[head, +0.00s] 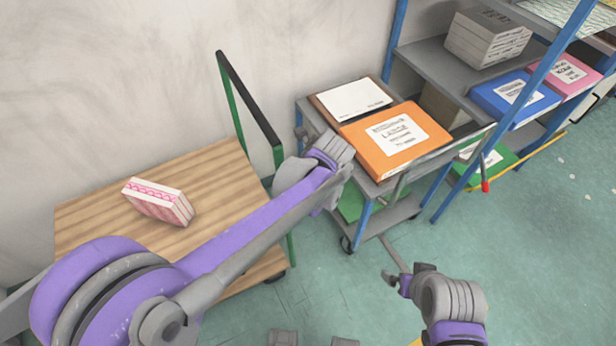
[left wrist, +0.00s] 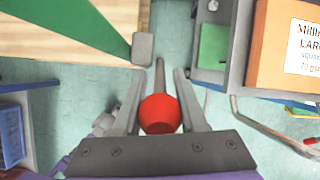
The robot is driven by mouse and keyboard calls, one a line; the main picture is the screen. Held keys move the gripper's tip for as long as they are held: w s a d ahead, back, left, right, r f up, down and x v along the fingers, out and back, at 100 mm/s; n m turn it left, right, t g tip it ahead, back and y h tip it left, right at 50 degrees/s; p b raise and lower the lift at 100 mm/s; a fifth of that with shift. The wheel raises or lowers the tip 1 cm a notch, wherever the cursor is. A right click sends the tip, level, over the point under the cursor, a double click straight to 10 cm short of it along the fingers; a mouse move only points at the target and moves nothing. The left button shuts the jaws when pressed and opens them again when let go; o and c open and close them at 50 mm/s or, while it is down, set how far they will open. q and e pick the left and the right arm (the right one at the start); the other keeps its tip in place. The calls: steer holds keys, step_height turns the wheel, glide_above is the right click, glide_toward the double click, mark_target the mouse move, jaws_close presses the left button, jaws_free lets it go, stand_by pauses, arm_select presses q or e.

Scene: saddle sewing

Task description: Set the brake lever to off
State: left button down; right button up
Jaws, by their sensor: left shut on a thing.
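The brake lever's red ball knob (left wrist: 160,113) sits between the two grey fingers of my left gripper (left wrist: 160,105) in the left wrist view. The fingers are shut on it, one on each side. A thin grey rod (left wrist: 160,72) shows just past the knob. The rest of the lever is hidden, so I cannot tell its setting. In the head view my left arm reaches across the middle, and its fingers and the knob cannot be made out. My right gripper (head: 394,282) is low at the right, over the floor, with nothing clearly in it.
A wooden-topped trolley (head: 225,187) with a green and black handle carries a pink-and-white block (head: 158,201). A grey cart (head: 383,187) holds an orange box (head: 383,140). A blue-post shelf (head: 420,62) stands behind at right. The green floor (head: 560,250) at right is clear.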

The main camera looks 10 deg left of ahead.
arm_select(q)
steer(key=shift+c, duration=2.2)
jaws_free()
steer(key=shift+f, duration=0.1)
steer(key=v, duration=1.1)
steer(key=shift+p, duration=0.45)
steer(key=shift+a, duration=0.15)
steer(key=s+a+f+n+h+p, duration=0.1)
steer(key=s+a+n+p, duration=0.1)
steer(key=s+a+n, duration=0.4)
steer(key=s+a+f+n+t+h+p, duration=0.1)
steer(key=s+a+f+n+h+p, duration=0.1)
steer(key=s+a+n, duration=0.5)
steer(key=s+n, duration=0.5)
steer(key=n, duration=0.8)
steer(key=shift+a+f+n, duration=0.2)
steer(key=shift+f+n, duration=0.1)
